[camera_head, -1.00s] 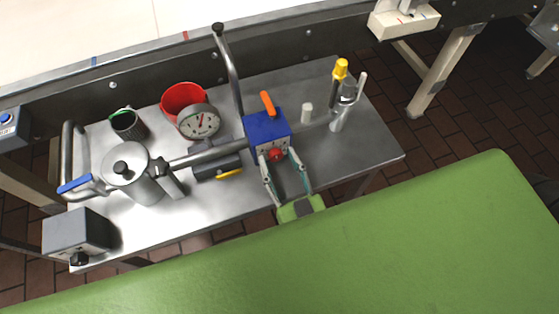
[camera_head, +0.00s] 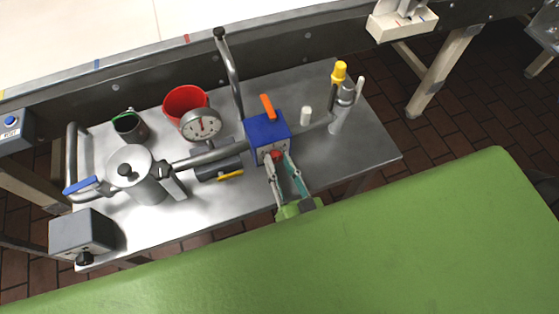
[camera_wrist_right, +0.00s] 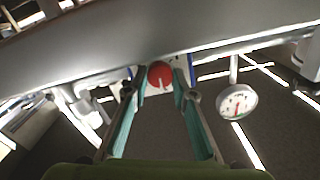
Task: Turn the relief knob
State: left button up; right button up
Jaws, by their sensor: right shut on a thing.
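The relief knob (camera_head: 276,155) is a small red round knob on the front face of a blue box (camera_head: 267,131) on the steel table. In the right wrist view the red knob (camera_wrist_right: 160,75) shows a pale mark and sits between my fingertips. My right gripper (camera_head: 277,157) reaches the box from the front, its two teal fingers closed in on either side of the knob. It also shows in the right wrist view (camera_wrist_right: 160,82). The fingers partly hide the knob in the head view. My left gripper is not in view.
A pressure gauge (camera_head: 201,125) stands left of the box, near a red bucket (camera_head: 183,97). A metal pot (camera_head: 140,176) and a grey box (camera_head: 82,233) are further left. A yellow-topped valve (camera_head: 339,72) stands right. An orange lever (camera_head: 268,102) tops the blue box.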

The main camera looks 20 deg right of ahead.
jog(key=shift+m+p, duration=0.3)
jog(key=shift+m, duration=0.8)
jog(key=o, duration=1.1)
jog(key=s, duration=1.2)
jog(key=shift+d, duration=0.25)
